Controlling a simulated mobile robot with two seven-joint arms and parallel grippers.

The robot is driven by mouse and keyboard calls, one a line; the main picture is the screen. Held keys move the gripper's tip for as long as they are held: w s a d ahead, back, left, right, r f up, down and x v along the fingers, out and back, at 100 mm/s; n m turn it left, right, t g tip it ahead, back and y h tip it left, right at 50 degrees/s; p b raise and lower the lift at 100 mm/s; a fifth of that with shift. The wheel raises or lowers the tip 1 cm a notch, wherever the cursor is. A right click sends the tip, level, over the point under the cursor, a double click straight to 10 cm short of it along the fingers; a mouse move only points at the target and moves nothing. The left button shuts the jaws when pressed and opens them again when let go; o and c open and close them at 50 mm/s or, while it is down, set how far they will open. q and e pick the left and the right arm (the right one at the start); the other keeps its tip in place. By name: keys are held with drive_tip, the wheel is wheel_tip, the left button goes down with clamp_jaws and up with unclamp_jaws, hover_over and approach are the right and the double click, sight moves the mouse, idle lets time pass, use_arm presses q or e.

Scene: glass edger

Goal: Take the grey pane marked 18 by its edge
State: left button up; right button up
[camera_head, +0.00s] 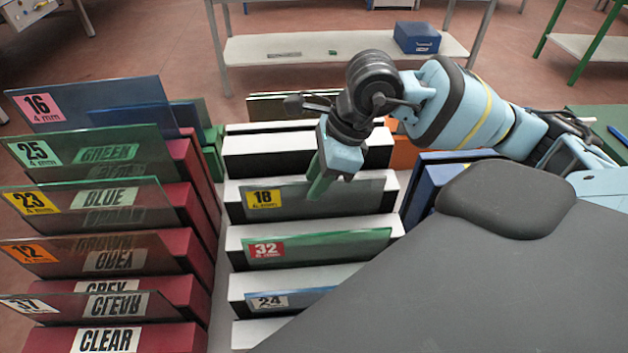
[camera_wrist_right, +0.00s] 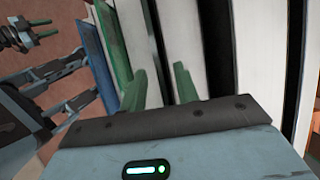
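The grey pane marked 18 (camera_head: 350,200) stands in a white slotted rack, with a yellow label at its upper left. My right gripper (camera_head: 318,188) is over its top edge, right of the label, with green fingers pointing down. In the right wrist view the fingers (camera_wrist_right: 160,86) are apart. Two green fingertips of my left gripper (camera_wrist_right: 45,28) show apart at the upper left of that view, away from the rack; the head view does not show this gripper.
A green pane marked 32 (camera_head: 330,246) and a blue pane marked 24 (camera_head: 285,299) stand in nearer slots. Left is a red rack (camera_head: 165,325) with several labelled panes. A shelf with a blue box (camera_head: 416,38) stands behind. My grey body covers the lower right.

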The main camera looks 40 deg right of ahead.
clamp_jaws()
drive_tip(key=shift+w+r, duration=0.1)
drive_tip(key=shift+r, duration=0.1)
wheel_tip(320, 180, up, 18)
drive_tip(key=p, duration=0.1)
idle(0.6)
